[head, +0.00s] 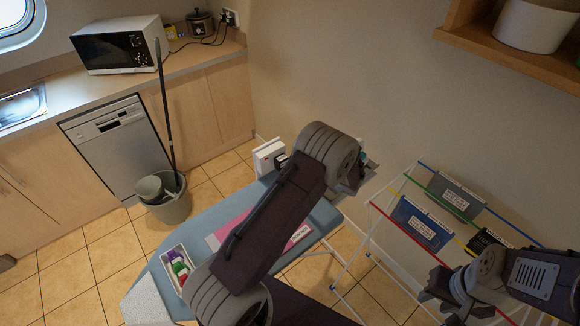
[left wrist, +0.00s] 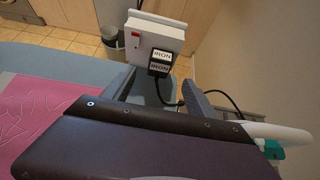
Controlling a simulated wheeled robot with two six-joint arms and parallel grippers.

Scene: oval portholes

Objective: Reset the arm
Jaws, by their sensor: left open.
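My left arm crosses the middle of the head view above the ironing board (head: 145,300); its gripper is mostly hidden there behind my arm. In the left wrist view my left gripper (left wrist: 160,90) is open, with its dark fingers apart and nothing held. A white box (left wrist: 150,32) with a red switch and black "IRON" labels stands beyond the fingers; it also shows in the head view (head: 266,156). My right gripper (head: 437,300) is at the lower right of the head view, by the drying rack, its two dark fingers apart and empty.
A pink cloth (head: 228,233) and a white tray (head: 174,268) of small coloured items lie on the board. A drying rack (head: 372,210) holds labelled cloths. A bucket (head: 172,205) with a mop stands by the dishwasher (head: 118,145). A wooden shelf (head: 480,38) juts out upper right.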

